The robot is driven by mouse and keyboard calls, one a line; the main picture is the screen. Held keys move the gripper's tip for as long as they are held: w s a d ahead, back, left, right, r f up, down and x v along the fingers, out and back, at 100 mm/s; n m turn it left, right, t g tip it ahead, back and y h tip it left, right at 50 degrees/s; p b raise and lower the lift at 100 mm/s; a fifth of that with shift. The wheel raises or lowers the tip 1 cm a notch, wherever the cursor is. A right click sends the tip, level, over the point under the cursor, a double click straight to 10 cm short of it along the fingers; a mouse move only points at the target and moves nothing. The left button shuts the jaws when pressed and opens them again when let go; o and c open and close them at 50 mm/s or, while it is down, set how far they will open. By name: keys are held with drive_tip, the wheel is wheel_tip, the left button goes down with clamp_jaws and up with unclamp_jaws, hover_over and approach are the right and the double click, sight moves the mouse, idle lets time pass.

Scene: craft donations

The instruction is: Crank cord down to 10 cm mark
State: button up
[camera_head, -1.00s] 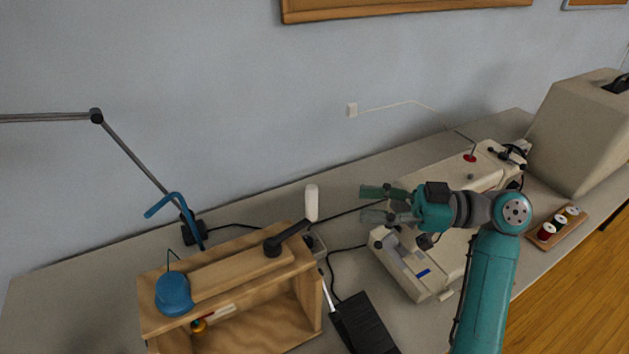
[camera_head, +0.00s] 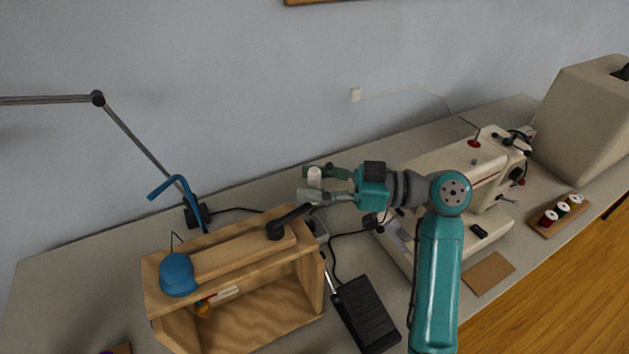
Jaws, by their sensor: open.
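A wooden box frame (camera_head: 312,278) stands at the lower left of the table. On its top is a black crank arm (camera_head: 289,221) that slants up to the right and ends in a white upright handle (camera_head: 314,177). My gripper (camera_head: 312,184) is open, with its fingers on either side of the white handle; I cannot tell whether they touch it. A blue rounded part (camera_head: 177,274) sits at the left of the box top. Inside the box are a small orange item (camera_head: 203,309) and a pale strip with red (camera_head: 225,295). The cord and the 10 cm mark cannot be made out.
A sewing machine (camera_head: 462,165) stands behind my arm, with a black foot pedal (camera_head: 366,314) in front. A spool rack (camera_head: 556,217) and a beige case (camera_head: 585,115) are at the right. Cables cross the table.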

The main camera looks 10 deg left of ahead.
clamp_jaws()
idle(0.3)
